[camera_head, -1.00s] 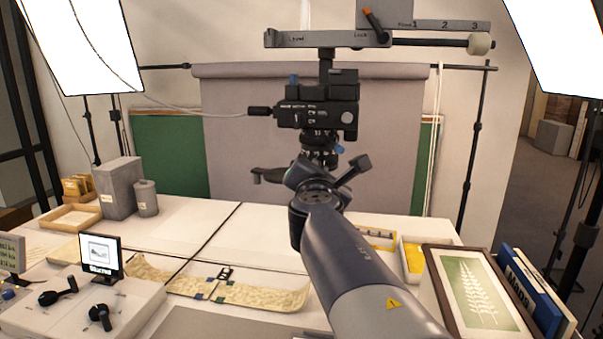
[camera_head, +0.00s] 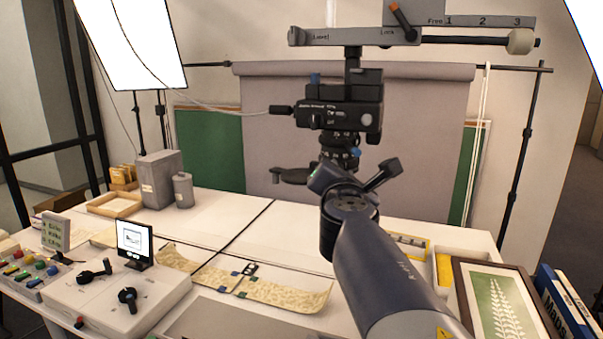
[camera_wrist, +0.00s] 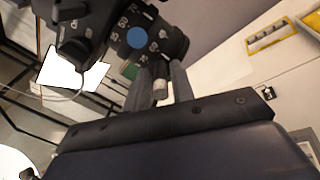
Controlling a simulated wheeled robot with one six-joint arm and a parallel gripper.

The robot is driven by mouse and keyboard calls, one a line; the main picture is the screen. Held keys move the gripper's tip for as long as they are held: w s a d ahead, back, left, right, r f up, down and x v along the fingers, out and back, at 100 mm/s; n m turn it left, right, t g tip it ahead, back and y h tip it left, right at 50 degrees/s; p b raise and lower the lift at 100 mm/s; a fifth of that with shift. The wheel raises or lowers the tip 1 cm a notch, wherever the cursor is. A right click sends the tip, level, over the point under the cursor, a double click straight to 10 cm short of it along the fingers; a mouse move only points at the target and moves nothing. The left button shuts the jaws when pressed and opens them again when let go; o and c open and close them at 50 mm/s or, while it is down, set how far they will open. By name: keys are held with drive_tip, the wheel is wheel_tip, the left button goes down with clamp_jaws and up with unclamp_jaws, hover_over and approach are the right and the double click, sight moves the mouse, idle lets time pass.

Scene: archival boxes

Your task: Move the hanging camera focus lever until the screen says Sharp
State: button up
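The hanging camera (camera_head: 340,112) is a black body with its lens (camera_head: 338,148) pointing down over the table. A blue-tipped part (camera_head: 355,152) shows at the lens's right side, and a blue disc on the ring shows in the wrist view (camera_wrist: 137,38). My gripper (camera_head: 357,172) is just below the lens. In the wrist view its two fingers (camera_wrist: 163,75) stand apart, with a small pale cylinder (camera_wrist: 160,88) between them. I cannot tell whether either finger touches it. The small screen (camera_head: 134,240) shows a picture with a caption too small to read.
A control box with black knobs (camera_head: 108,300) is at the left front. A patterned strip (camera_head: 270,294) lies on the table below the camera. A framed leaf picture (camera_head: 497,305) and books (camera_head: 548,300) are at the right. An overhead bar (camera_head: 335,38) carries the camera.

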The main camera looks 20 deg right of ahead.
drive_tip(key=shift+o, duration=0.9)
drive_tip(key=shift+s+a, duration=0.1)
drive_tip(key=p+v, duration=0.3)
drive_tip(key=v, duration=0.7)
drive_tip(key=shift+s+a, duration=0.2)
drive_tip(key=shift+s, duration=0.05)
drive_tip(key=b+x, duration=0.3)
drive_tip(key=x, duration=0.8)
drive_tip(key=shift+s+d, duration=0.1)
drive_tip(key=shift+s, duration=0.1)
